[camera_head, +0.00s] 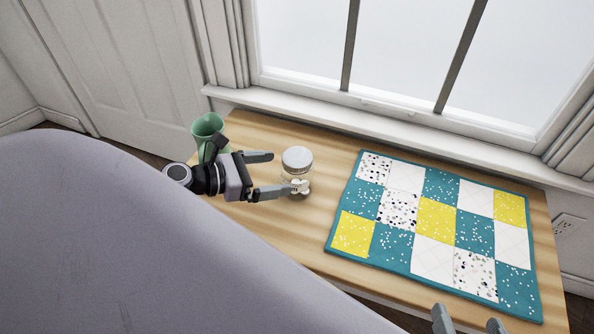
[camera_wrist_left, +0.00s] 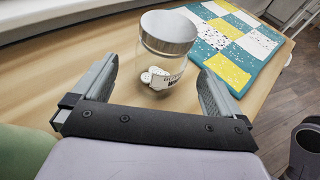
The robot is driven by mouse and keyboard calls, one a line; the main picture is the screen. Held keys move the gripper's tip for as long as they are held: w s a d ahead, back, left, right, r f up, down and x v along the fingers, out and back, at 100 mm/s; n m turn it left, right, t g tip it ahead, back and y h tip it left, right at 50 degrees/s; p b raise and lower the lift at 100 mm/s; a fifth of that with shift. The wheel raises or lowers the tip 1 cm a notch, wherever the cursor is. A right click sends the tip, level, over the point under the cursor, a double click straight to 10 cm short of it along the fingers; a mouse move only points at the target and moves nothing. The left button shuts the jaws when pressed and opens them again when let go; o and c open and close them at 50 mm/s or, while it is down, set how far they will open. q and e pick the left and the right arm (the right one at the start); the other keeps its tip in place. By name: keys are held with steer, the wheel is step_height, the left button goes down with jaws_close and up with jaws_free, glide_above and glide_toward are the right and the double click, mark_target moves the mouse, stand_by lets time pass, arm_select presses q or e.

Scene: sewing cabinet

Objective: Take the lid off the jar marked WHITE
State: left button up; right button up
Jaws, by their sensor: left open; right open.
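A clear glass jar (camera_head: 296,176) with a silver lid (camera_head: 297,156) stands upright on the wooden table. It also shows in the left wrist view, where the jar (camera_wrist_left: 155,70) holds a few white pieces. A label (camera_wrist_left: 168,81) is on its side, but I cannot read it fully. The lid (camera_wrist_left: 169,29) sits on top. My left gripper (camera_head: 270,174) is open beside the jar, to its left, with its fingers pointing towards it; nothing is between the fingertips. My right gripper (camera_head: 468,322) is open and empty at the bottom edge of the head view.
A green cup or vase (camera_head: 207,127) stands close behind my left gripper. A teal, yellow and white patchwork quilt (camera_head: 434,227) covers the table's right side. Bare wooden table top (camera_head: 312,228) lies in front of the jar. A window sill (camera_head: 330,115) runs along the back.

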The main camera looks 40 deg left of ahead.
mark_target(297, 157)
arm_select(q)
steer(key=shift+x, duration=3.4)
arm_select(e)
steer(key=shift+a+f, duration=0.1)
steer(key=shift+a, duration=0.1)
arm_select(q)
steer(key=shift+s+d, duration=0.1)
steer(key=shift+d, duration=0.05)
steer(key=shift+c, duration=0.3)
steer(key=c, duration=1.1)
steer(key=shift+r, duration=0.1)
steer(key=shift+r, duration=0.6)
step_height(297, 157, up, 6)
steer(key=p, duration=0.4)
steer(key=shift+r+p, duration=0.1)
steer(key=shift+p, duration=0.2)
steer(key=shift+r+p, duration=4.6)
steer(key=shift+r, duration=1.6)
arm_select(e)
steer(key=s+d+r+g+h, duration=0.1)
steer(key=s+d+r+h, duration=0.1)
steer(key=d, duration=0.5)
steer(key=shift+s+d+r+m+g+h, duration=0.3)
steer(key=shift+s+d+h, duration=0.1)
steer(key=shift+s+h, duration=0.35)
